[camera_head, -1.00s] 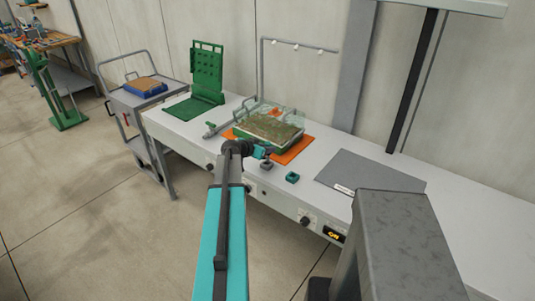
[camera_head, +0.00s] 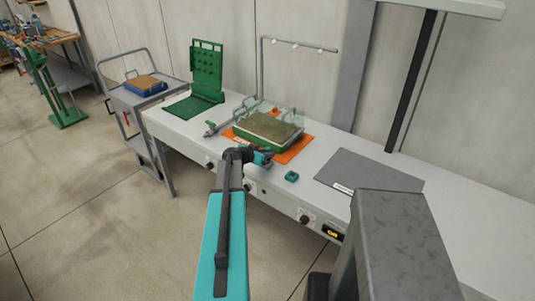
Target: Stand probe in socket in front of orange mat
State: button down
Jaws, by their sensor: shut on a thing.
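My gripper (camera_head: 263,158) is at the front edge of the orange mat (camera_head: 296,150), low over the bench. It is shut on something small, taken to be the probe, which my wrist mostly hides. A small socket block in front of the mat is now largely covered by my gripper. I cannot tell whether the held thing touches it. A small teal-green block with a dark top (camera_head: 292,177) stands apart on the bench, to the right of my gripper.
A green tray with a brown top (camera_head: 268,130) sits on the orange mat, close behind my gripper. A grey mat (camera_head: 368,170) lies to the right. A green pegboard stand (camera_head: 207,72) and a grey pipe rack (camera_head: 261,65) stand further left and behind.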

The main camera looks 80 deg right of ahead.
jog(key=shift+f, duration=0.1)
jog(key=c, duration=1.6)
grip_release()
jog(key=shift+o, duration=0.2)
jog(key=shift+r+p, duration=0.25)
jog(key=shift+p, duration=0.05)
jog(key=shift+w+a+r+b, duration=0.2)
jog(key=shift+a+b, duration=0.2)
jog(key=shift+a, duration=0.15)
jog(key=b+v, duration=0.3)
jog(key=v, duration=0.7)
jog(key=shift+w+a+r, duration=0.15)
jog(key=shift+w+a, duration=0.05)
jog(key=shift+a, duration=0.1)
